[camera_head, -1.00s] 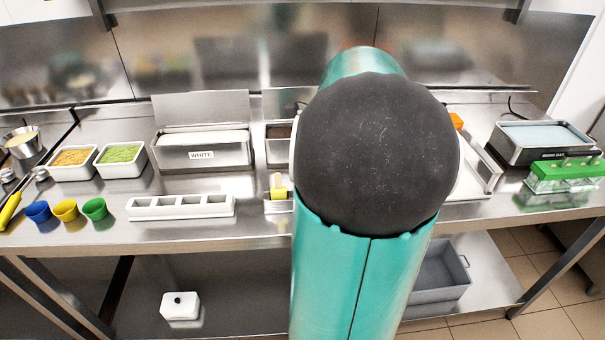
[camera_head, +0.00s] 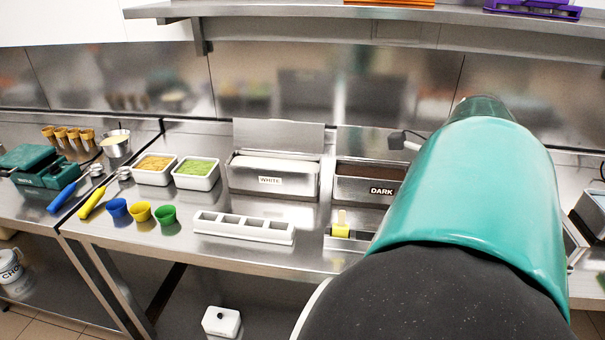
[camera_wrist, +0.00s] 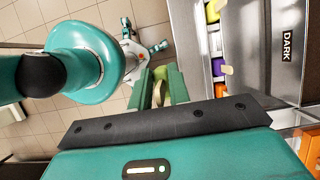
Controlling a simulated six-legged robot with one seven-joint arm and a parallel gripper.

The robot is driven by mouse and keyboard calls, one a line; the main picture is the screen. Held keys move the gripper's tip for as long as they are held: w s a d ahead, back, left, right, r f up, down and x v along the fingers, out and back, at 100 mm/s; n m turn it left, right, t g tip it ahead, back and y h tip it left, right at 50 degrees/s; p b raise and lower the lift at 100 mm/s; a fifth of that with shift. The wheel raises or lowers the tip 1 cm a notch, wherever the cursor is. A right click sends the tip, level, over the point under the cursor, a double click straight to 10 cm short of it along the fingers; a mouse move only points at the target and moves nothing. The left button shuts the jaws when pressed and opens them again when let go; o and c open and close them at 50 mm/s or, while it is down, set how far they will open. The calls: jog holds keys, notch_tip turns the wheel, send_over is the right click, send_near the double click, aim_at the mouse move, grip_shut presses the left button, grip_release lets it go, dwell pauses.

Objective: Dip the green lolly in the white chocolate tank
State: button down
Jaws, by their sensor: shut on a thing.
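The white chocolate tank (camera_head: 233,180) is a steel box labelled WHITE with pale contents, and a raised steel panel stands behind it. My gripper (camera_wrist: 160,88) shows in the wrist view, shut on a pale stick (camera_wrist: 158,93), with green around it. I cannot clearly separate the green lolly's body from the fingers. In the wrist view the gripper is above the floor, left of the counter's lolly holder. In the head view my arm hides the gripper.
The dark tank (camera_head: 365,188) stands right of the white one. A yellow lolly (camera_head: 341,229) stands in front of it. A white slotted rack (camera_head: 245,236), coloured cups (camera_head: 166,218) and topping tubs (camera_head: 197,182) are to the left. Bare steel counter lies between them.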

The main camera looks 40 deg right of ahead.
jog(key=shift+r, duration=2.4)
